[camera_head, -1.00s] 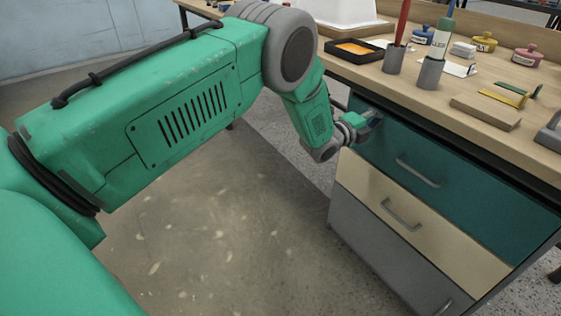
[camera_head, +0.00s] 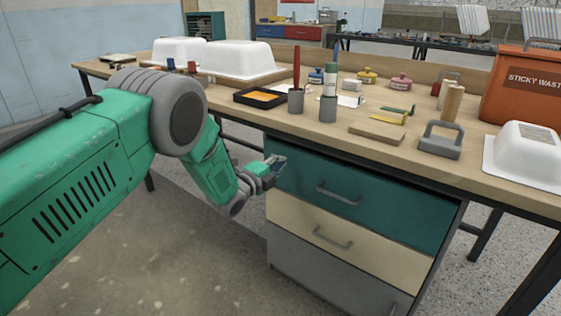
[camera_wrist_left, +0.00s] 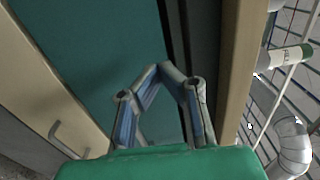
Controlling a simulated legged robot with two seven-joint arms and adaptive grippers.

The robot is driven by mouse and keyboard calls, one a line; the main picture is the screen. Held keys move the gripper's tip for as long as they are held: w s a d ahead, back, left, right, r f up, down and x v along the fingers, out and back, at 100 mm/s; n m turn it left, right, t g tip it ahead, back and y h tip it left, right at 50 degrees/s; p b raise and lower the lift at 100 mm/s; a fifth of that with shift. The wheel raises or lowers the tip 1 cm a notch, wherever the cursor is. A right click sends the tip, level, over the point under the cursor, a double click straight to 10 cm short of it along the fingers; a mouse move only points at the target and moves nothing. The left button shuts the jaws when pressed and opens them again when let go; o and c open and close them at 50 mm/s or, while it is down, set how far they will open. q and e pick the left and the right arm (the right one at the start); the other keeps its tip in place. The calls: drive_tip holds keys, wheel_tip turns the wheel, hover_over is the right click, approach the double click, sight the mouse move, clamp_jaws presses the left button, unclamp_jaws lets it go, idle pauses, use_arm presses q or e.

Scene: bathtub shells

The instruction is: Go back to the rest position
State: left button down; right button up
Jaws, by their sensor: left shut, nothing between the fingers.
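My left arm is green and grey and comes in from the left in the head view. My left gripper (camera_head: 276,164) is beside the upper left corner of the teal top drawer (camera_head: 330,198), below the bench top. In the left wrist view my left gripper (camera_wrist_left: 158,74) is shut and empty, with its fingertips together in front of the teal drawer front (camera_wrist_left: 100,60). I cannot tell whether it touches the drawer. All drawers look shut. My right gripper is in neither view.
The wooden bench (camera_head: 225,97) holds white tub shells (camera_head: 238,60), a black tray (camera_head: 262,96), brush cups (camera_head: 327,108), small jars, a grey-handled tool (camera_head: 441,142) and an orange waste bin (camera_head: 525,85). Beige and grey drawers lie below the teal one. Floor left of the cabinet is clear.

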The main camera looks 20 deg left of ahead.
use_arm(q)
drive_tip(key=s+a+f+n+g+y+p, duration=0.2)
drive_tip(key=s+a+f+n+g+p, duration=0.3)
drive_tip(key=s, duration=0.8)
drive_tip(key=s+f+n+g+y+p, duration=0.25)
drive_tip(key=s+f+n, duration=0.35)
drive_tip(key=s, duration=0.6)
drive_tip(key=s+r+n+g+y+p, duration=0.1)
drive_tip(key=s+n+g+p, duration=0.4)
drive_tip(key=s, duration=2.4)
drive_tip(key=a+n+g, duration=0.1)
drive_tip(key=n+g, duration=0.3)
drive_tip(key=n, duration=0.1)
drive_tip(key=shift+y, duration=0.35)
